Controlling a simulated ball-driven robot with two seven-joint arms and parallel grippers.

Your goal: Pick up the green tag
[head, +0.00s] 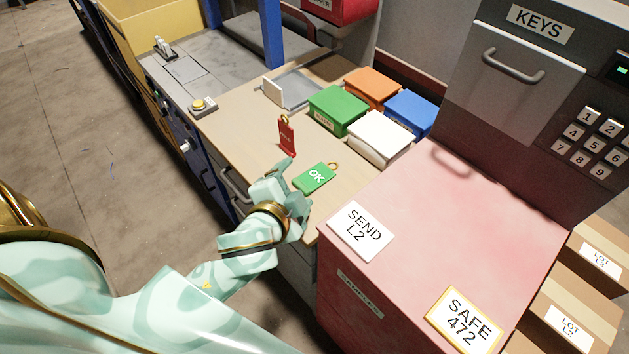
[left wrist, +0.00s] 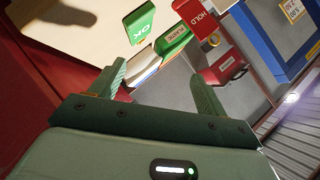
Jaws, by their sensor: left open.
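The green tag (head: 315,178) marked OK lies on the wooden bench top, near its front edge, with a brass ring at its upper end. It also shows in the left wrist view (left wrist: 140,23), beyond the fingertips. A red tag (head: 287,137) lies further back to its left; in the left wrist view it reads HOLD (left wrist: 205,20). My left gripper (head: 295,180) is just left of the green tag in the head view. In the left wrist view its two fingers (left wrist: 155,82) stand apart with nothing between them. My right gripper is not in view.
Green (head: 338,108), orange (head: 372,87), blue (head: 408,112) and white (head: 380,138) boxes stand behind the green tag. A pink-topped cabinet (head: 450,200) with SEND L2 and SAFE 472 cards is at the right. The bench top between red tag and front edge is clear.

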